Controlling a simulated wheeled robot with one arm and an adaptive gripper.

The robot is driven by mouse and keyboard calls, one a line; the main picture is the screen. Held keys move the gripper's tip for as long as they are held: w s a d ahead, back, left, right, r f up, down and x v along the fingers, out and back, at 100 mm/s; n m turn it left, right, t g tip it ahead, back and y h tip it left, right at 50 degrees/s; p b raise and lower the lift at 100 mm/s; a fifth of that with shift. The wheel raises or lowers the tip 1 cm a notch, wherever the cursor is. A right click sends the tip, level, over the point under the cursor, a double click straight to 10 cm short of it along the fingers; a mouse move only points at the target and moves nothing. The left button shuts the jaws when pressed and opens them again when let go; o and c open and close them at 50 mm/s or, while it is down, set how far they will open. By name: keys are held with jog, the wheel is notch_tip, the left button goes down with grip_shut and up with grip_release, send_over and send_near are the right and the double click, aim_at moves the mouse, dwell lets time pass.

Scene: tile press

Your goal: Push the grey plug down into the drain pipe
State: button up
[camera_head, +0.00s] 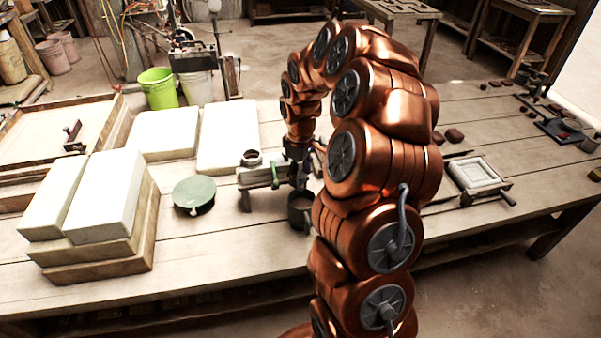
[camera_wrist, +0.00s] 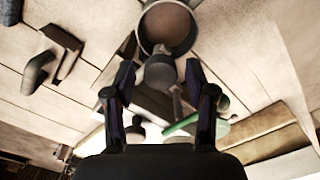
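My gripper (camera_head: 298,165) points down over the middle of the bench. In the wrist view my gripper (camera_wrist: 159,78) has its two dark fingers spread apart. A grey rounded piece (camera_wrist: 160,73), which looks like the plug, shows between the fingertips, with gaps on both sides. Just beyond it is a round, open-topped dark vessel (camera_wrist: 168,28) with a brown inside. It also shows in the head view (camera_head: 301,212); I cannot tell whether this is the drain pipe. The plug cannot be made out in the head view behind my gripper.
White slabs (camera_head: 108,192) stand on the left. A small framed tile (camera_head: 476,173) lies right of my arm. The front bench boards are mostly clear.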

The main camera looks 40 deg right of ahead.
aim_at(300, 175)
jog(key=shift+r, duration=0.15)
notch_tip(300, 175, up, 12)
dwell(0.7)
dwell(0.4)
